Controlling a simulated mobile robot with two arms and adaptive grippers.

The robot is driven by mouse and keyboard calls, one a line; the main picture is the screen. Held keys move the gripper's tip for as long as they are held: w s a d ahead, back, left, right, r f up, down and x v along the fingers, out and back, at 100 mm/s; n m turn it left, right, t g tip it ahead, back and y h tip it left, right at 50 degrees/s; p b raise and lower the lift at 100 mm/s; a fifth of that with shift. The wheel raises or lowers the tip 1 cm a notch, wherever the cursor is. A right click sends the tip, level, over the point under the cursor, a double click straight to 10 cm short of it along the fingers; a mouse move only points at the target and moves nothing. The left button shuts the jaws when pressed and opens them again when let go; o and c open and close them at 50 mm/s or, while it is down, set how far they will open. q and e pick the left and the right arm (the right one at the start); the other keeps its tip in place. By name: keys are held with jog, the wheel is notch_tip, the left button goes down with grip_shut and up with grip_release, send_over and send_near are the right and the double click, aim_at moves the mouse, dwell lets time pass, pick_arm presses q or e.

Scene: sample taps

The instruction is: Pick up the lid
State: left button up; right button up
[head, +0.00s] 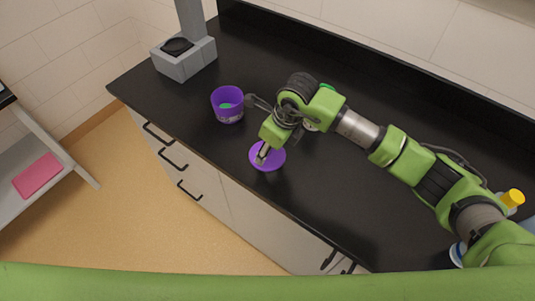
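The lid (275,161) is a purple disc lying on the black counter near its front edge. A purple cup (229,117) stands upright and open to the left of and behind the lid, with something green inside it. My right gripper (262,155) comes in from the right and points down over the lid. Its fingertips are at the lid and cover part of it. The fingers are too small to tell whether they are open, shut or touching the lid. My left gripper is not in view.
A grey device (183,62) stands at the counter's far left end. A bottle with a yellow cap (513,197) is at the right, partly behind my arm. A green object (327,86) is mostly hidden behind my wrist. The black counter (230,165) is otherwise largely clear.

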jog(key=shift+s+d+f, duration=0.15)
jog(key=shift+f, duration=0.1)
jog(key=c, duration=0.8)
jog(key=shift+f, duration=0.1)
